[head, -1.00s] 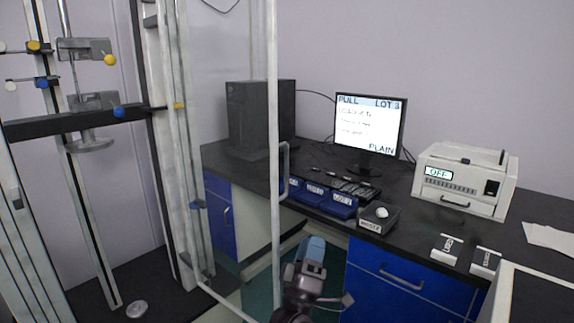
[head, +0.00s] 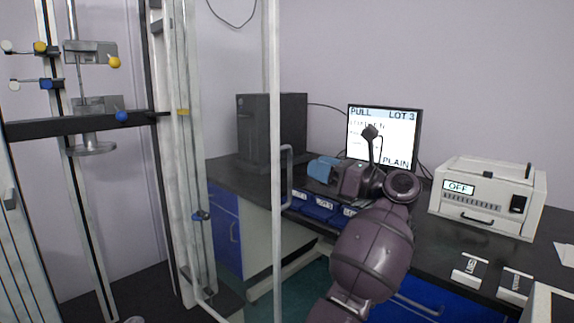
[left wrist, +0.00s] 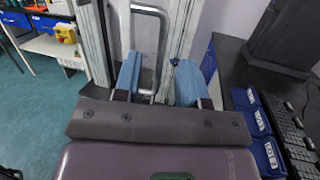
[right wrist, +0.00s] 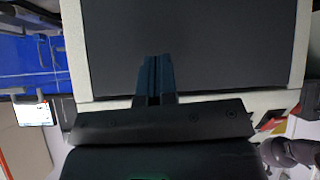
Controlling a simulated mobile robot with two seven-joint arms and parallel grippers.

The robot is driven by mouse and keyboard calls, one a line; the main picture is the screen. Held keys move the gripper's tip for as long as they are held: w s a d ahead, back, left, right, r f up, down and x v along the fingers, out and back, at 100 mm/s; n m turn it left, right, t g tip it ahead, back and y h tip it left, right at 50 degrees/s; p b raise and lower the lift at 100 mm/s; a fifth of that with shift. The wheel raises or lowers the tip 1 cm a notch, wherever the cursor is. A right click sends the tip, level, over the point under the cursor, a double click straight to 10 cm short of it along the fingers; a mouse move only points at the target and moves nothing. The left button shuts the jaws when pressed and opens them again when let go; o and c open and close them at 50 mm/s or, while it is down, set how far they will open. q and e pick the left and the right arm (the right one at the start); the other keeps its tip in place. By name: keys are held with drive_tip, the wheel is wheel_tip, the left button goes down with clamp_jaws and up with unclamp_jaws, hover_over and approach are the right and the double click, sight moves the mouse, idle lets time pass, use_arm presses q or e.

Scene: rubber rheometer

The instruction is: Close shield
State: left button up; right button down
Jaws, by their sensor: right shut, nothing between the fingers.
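The shield is a clear panel with a pale upright frame edge (head: 276,200) in front of the tall test frame. Its grey loop handle (head: 288,176) is on the right side of that edge. My left gripper (head: 322,168) is just right of the handle, pointing towards it. In the left wrist view, the left gripper (left wrist: 172,82) is open, with blue fingers wide apart. The handle (left wrist: 160,50) shows between and beyond them; whether it is within their reach I cannot tell. My right gripper (right wrist: 155,80) is shut and empty, in front of a dark panel with a pale rim.
The test frame with its crossbar (head: 60,127) stands at left. On the dark bench are a black computer tower (head: 270,128), a monitor (head: 400,125), blue lot bins (head: 318,208) and a white machine reading OFF (head: 490,195). Small white labelled blocks (head: 469,270) lie near the front edge.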

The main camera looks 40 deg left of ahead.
use_arm(q)
drive_tip(key=s+a+n+h, duration=0.1)
drive_tip(key=a, duration=0.8)
drive_tip(key=shift+s+a+r+h, duration=0.2)
drive_tip(key=shift+a+r+h, duration=0.05)
drive_tip(key=shift+a+h, duration=0.15)
clamp_jaws()
